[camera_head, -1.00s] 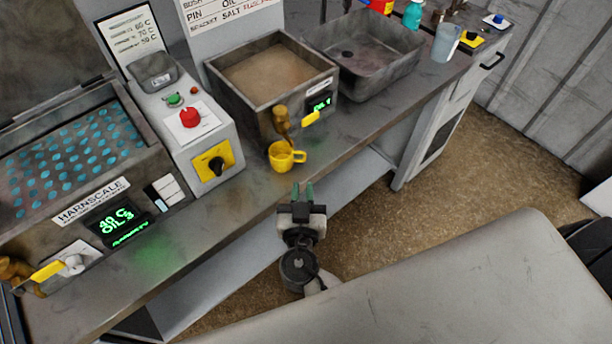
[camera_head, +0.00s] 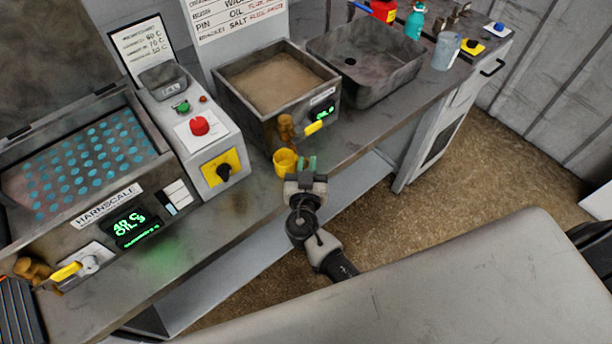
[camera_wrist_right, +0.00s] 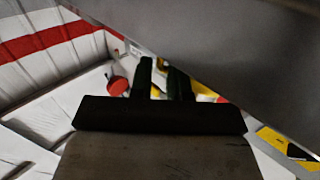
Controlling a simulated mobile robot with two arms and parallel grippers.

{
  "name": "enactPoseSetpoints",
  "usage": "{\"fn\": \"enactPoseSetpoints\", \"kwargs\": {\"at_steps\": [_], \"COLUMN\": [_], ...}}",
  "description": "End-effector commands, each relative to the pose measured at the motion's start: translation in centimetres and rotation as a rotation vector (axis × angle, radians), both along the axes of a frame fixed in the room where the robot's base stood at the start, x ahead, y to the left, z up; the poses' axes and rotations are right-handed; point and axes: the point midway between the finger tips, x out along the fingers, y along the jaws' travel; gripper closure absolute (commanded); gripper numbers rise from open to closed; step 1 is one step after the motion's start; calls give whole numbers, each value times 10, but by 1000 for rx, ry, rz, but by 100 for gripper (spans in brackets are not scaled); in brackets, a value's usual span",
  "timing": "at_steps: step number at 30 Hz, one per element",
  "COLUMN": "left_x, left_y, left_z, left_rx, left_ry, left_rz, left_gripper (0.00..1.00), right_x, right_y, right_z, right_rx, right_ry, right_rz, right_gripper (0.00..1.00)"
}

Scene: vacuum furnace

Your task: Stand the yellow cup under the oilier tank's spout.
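The yellow cup (camera_head: 285,161) stands upright on the bench near its front edge, just below and in front of the right tank's brass spout (camera_head: 286,128). Its handle is hidden by my right gripper (camera_head: 307,163), whose fingers are apart beside the cup's right side; whether they touch it I cannot tell. In the right wrist view the fingers (camera_wrist_right: 162,82) show a gap, with a patch of yellow behind. The right tank (camera_head: 240,100) has a green display too small to read surely. The left tank (camera_head: 55,232) has a display showing "OIL" and a brass spout (camera_head: 32,268). My left gripper is not visible.
A control box (camera_head: 215,135) with a red knob stands between the tanks. An empty grey basin (camera_head: 375,85) sits right of the right tank, with a clear beaker (camera_head: 446,52) and bottles beyond. The bench front strip (camera_head: 215,215) is mostly clear.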

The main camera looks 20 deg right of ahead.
Motion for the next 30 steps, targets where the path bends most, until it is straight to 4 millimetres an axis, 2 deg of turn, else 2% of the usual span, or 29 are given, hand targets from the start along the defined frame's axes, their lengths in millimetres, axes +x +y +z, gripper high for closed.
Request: {"fn": "enactPoseSetpoints", "kwargs": {"at_steps": [6,15,16,19,30], "left_x": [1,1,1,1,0], "left_y": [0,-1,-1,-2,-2], "left_z": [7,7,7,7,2], "left_rx": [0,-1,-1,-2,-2], "left_ry": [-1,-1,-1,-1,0], "left_rz": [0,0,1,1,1], "left_gripper": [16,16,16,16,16], "right_x": [16,18,18,17,21], "right_y": [-6,-7,-7,-7,-11], "right_z": [1,-1,-1,-1,-2], "right_rx": [0,0,0,0,-1], "right_ry": [0,1,1,0,-1], "right_rz": [0,0,0,0,0], "right_gripper": [83,83,84,100,100]}}
